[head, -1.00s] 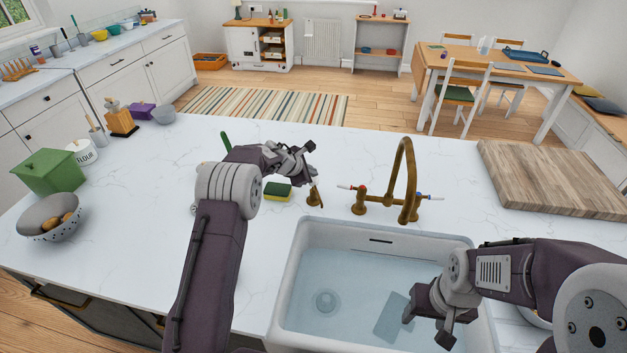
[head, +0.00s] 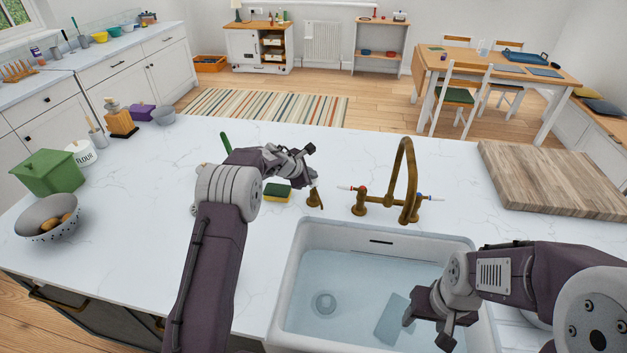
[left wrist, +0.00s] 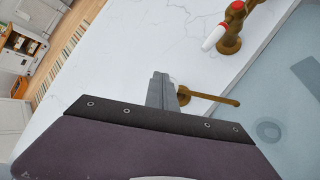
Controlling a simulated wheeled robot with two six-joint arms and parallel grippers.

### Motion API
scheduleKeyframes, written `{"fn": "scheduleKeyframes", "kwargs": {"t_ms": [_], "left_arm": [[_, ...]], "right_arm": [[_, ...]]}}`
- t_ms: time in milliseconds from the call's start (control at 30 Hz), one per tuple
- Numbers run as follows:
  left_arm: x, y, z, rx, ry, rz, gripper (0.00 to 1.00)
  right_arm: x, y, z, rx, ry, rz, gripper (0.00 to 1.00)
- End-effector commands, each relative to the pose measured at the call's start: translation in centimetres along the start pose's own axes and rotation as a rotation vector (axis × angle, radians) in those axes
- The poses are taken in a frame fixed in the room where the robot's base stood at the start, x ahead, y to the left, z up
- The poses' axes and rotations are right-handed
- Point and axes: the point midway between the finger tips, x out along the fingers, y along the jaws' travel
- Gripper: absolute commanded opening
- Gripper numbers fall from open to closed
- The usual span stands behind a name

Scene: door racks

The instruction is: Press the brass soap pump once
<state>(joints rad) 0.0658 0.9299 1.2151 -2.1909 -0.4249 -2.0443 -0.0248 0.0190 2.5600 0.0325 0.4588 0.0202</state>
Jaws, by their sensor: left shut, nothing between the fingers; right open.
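The brass soap pump (head: 314,199) stands on the white worktop behind the sink, left of the tap. In the left wrist view its brass head and spout (left wrist: 212,98) show just beside my fingers, with the rest hidden. My left gripper (head: 315,183) is shut and empty, pointing down right at the top of the pump. The shut fingers also show in the left wrist view (left wrist: 162,90). I cannot tell whether they touch the pump. My right gripper (head: 426,327) is open and empty over the right part of the sink.
The brass tap (head: 406,185) with red and blue handle ends stands right of the pump. A yellow-green sponge (head: 277,192) lies close on its left. The sink (head: 292,290) holds water in front. A wooden board (head: 550,180) lies at the right.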

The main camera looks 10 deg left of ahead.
Motion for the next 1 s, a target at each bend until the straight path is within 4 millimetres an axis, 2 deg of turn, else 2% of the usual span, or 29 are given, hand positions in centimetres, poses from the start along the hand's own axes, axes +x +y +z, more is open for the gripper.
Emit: {"fn": "scheduleKeyframes", "kwargs": {"t_ms": [1000], "left_arm": [[0.81,-0.76,-0.67,-0.001,0.002,-0.006,0.0]], "right_arm": [[0.93,0.02,0.1,0.0,0.0,0.0,0.57]]}}
